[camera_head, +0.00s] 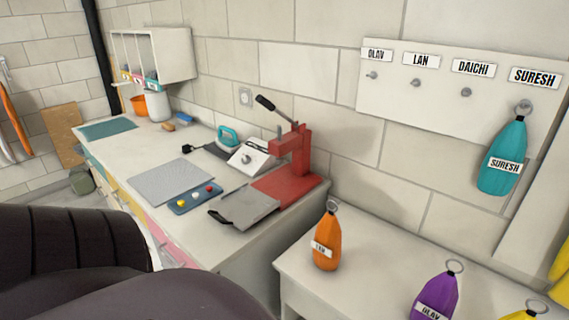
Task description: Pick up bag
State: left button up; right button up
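Several small bags with ring tops and name labels show. An orange bag (326,240) stands upright on the near white counter; its label is blurred and seems to read LAN. A purple bag (436,296) labelled OLAV stands to its right, cut by the bottom edge. Part of a yellow bag (528,315) shows at the bottom right. A teal bag (503,150) labelled SURESH hangs by its ring from the peg under the SURESH sign. Neither of my grippers is in view; dark arm parts of mine fill the lower left.
A white peg board (420,115) on the wall has bare pegs under OLAV, LAN and DAICHI. The left workbench (120,155) holds a red press (292,155), a grey plate (245,206), a blue tray (194,200) and a wall cabinet (160,58) above. The near counter (300,262) has free room around the orange bag.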

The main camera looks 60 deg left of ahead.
aim_at(326, 244)
jog(key=u, duration=1.4)
